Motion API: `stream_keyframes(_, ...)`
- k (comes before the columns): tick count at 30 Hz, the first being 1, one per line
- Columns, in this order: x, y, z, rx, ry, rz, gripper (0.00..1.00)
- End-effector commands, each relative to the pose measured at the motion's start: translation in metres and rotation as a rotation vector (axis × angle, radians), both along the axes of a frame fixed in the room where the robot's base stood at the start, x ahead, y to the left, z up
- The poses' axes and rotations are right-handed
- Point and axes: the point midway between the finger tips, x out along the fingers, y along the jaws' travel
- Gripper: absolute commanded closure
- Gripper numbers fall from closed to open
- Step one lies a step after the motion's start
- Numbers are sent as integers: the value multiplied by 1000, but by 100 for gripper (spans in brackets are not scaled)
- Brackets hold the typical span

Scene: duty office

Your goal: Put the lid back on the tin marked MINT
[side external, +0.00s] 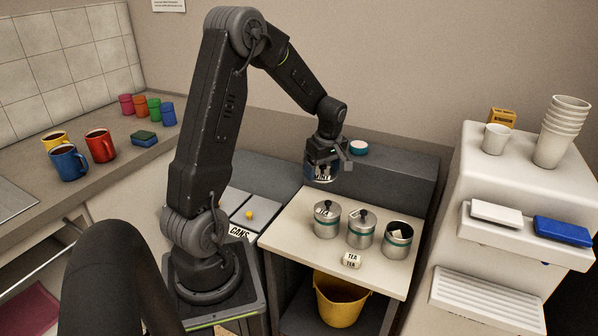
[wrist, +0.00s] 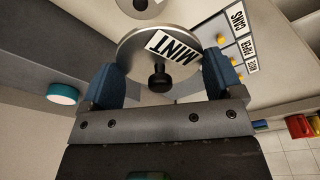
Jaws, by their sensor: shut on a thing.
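My gripper (side external: 322,160) is shut on a round metal lid (side external: 320,178), high above the wooden worktop and behind the tins. In the wrist view the lid (wrist: 150,45) has a white MINT label and a black knob, and it sits between my blue fingers (wrist: 163,88). Three metal tins with teal bands stand in a row on the worktop. The left tin (side external: 327,222) and middle tin (side external: 360,236) have lids with black knobs. The right tin (side external: 397,244) looks open, with something pale and dark inside. I cannot read the tins' own markings.
A small block marked TEA (side external: 351,260) lies in front of the tins on the worktop (side external: 290,228). A teal-and-white round item (side external: 359,147) sits on the grey ledge behind. A yellow bucket (side external: 338,300) is below. A white machine with cups (side external: 562,130) stands right.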

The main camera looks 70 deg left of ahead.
Motion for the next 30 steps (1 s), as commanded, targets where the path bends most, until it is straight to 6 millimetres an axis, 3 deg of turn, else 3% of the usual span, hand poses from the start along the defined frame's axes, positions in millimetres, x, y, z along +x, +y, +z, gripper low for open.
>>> stream_keyframes(6, 86, -43, -1, -1, -1, -115, 36)
stream_keyframes(12, 147, -97, -3, -1, -2, -203, 36)
stream_keyframes(21, 186, -148, -6, -3, -2, -268, 36)
stream_keyframes(30, 184, -145, -51, -4, 0, -263, 36)
